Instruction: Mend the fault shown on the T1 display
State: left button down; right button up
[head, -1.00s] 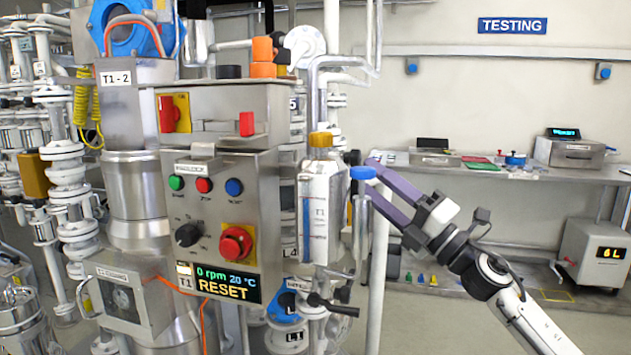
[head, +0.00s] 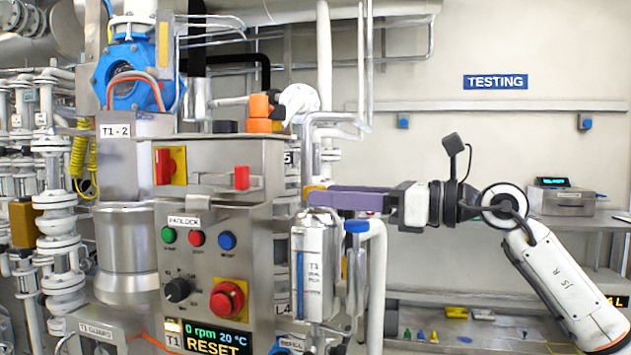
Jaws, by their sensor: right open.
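The T1 display (head: 212,338) reads "0 rpm 20 °C RESET" at the bottom of a grey control box (head: 255,270). The box carries green (head: 168,234), red (head: 197,238) and blue (head: 227,240) buttons, a black knob (head: 177,289) and a red mushroom button (head: 226,300) on yellow. Right of it stands a white T1 pot (head: 316,275) with a blue level strip and a yellow cap (head: 314,187). My right gripper (head: 312,199) is open, its purple fingers level at the cap and partly hiding it. I cannot tell whether they touch it. My left gripper is out of view.
Above the box are a red switch (head: 164,166) on yellow and a red tab (head: 242,177). A blue-capped pipe (head: 356,227) is just below my right fingers. A bench (head: 560,221) stands at the right.

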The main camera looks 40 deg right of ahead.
jog(key=p+x, duration=0.1)
jog(key=x, duration=0.2)
jog(key=shift+w+a+r, duration=0.1)
jog(key=shift+w+r, duration=0.05)
jog(key=shift+w+a, duration=0.15)
jog(key=shift+w, duration=0.15)
jog(key=shift+c, duration=0.5)
jog(key=c, duration=1)
jog(key=shift+o, duration=0.3)
jog(key=shift+f+m+t+h, duration=0.15)
jog(key=shift+m+t+h, duration=0.25)
jog(key=shift+m+h, duration=0.55)
jog(key=shift+f+m+t+h, duration=0.1)
jog(key=shift+m+t+h, duration=0.4)
jog(key=shift+h, duration=0.75)
jog(key=o, duration=1)
jog(key=shift+o, duration=0.2)
